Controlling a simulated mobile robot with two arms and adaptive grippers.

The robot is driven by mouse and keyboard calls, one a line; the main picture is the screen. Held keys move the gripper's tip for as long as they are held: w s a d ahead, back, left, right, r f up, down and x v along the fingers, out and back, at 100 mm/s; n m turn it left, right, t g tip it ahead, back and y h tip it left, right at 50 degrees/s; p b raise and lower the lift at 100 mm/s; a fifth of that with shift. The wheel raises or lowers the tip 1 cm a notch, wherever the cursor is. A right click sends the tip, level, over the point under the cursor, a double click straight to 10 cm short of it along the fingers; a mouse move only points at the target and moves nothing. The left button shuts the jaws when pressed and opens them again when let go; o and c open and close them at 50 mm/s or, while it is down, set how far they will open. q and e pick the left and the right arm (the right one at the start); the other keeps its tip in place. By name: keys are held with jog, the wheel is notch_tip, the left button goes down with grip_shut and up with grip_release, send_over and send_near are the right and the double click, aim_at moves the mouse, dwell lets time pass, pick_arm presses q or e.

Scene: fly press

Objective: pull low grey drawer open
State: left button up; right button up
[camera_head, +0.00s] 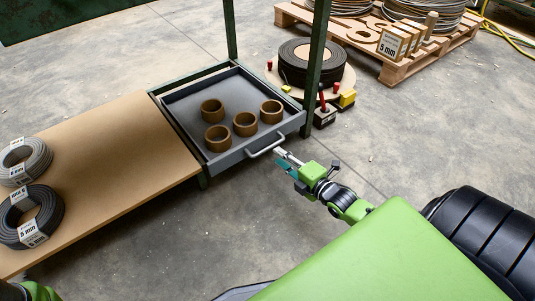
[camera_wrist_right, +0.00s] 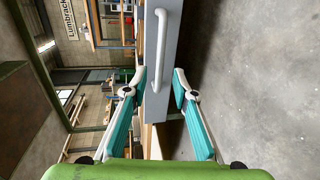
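The grey drawer (camera_head: 223,157) sits low in a dark green frame. Its inside is visible from above, with several brown rings (camera_head: 246,123) in it. A pale bar handle (camera_head: 266,146) is on its front; the handle also shows in the right wrist view (camera_wrist_right: 162,50). My right gripper (camera_head: 283,157) is just in front of the handle, to its lower right. In the right wrist view my right gripper (camera_wrist_right: 160,76) has its fingers apart, with the handle lying mostly beyond the fingertips. I see no grip on it. My left gripper is not seen; only a green arm part shows at the lower left.
A wooden bench top (camera_head: 110,155) with wire coils (camera_head: 38,218) lies left of the drawer. A green post (camera_head: 317,55) stands at the drawer's right corner. A black coil (camera_head: 310,64) and a pallet (camera_head: 395,68) are behind. Floor in front is clear.

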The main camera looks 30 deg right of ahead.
aim_at(268, 147)
jog(key=shift+b+x, duration=2.25)
jog(key=shift+x, duration=1.6)
grip_shut()
